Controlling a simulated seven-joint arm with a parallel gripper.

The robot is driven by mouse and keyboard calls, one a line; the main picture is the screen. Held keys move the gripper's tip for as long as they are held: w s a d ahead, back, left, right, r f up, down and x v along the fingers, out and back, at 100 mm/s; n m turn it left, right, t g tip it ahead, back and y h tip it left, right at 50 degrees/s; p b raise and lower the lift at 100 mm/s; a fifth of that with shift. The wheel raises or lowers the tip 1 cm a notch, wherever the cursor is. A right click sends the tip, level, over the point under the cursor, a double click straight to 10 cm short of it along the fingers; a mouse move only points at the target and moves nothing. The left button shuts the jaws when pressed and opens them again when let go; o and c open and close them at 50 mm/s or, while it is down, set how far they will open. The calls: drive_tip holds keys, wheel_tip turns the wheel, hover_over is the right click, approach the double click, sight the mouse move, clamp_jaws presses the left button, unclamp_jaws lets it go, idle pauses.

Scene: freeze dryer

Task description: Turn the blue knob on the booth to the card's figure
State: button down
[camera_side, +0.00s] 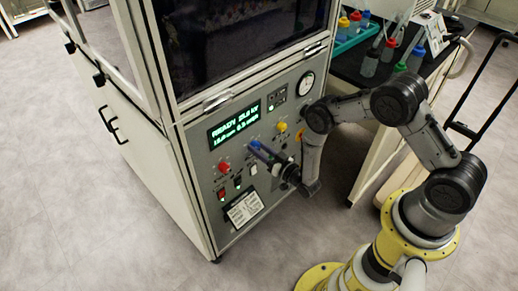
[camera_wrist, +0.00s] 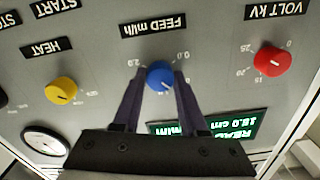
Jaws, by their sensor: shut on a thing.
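The booth's control panel (camera_side: 205,160) faces my arm. The blue knob (camera_wrist: 160,74) sits under the FEED ml/h label, which appears upside down in the wrist view. The green display (camera_side: 235,127) shows READY and 15.0 kV.
A red VOLT kV knob (camera_wrist: 272,61) and a yellow HEAT knob (camera_wrist: 61,90) flank the blue one. A round gauge (camera_side: 307,84) and small switches (camera_side: 237,181) are on the panel. A black bench (camera_side: 350,70) with bottles stands right of the booth.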

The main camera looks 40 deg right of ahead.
drive_tip(key=m, duration=0.4)
drive_tip(key=shift+m, duration=2)
drive_tip(key=shift+c, duration=2.2)
unclamp_jaws()
drive_tip(key=s, duration=1.4)
drive_tip(key=shift+w, duration=0.2)
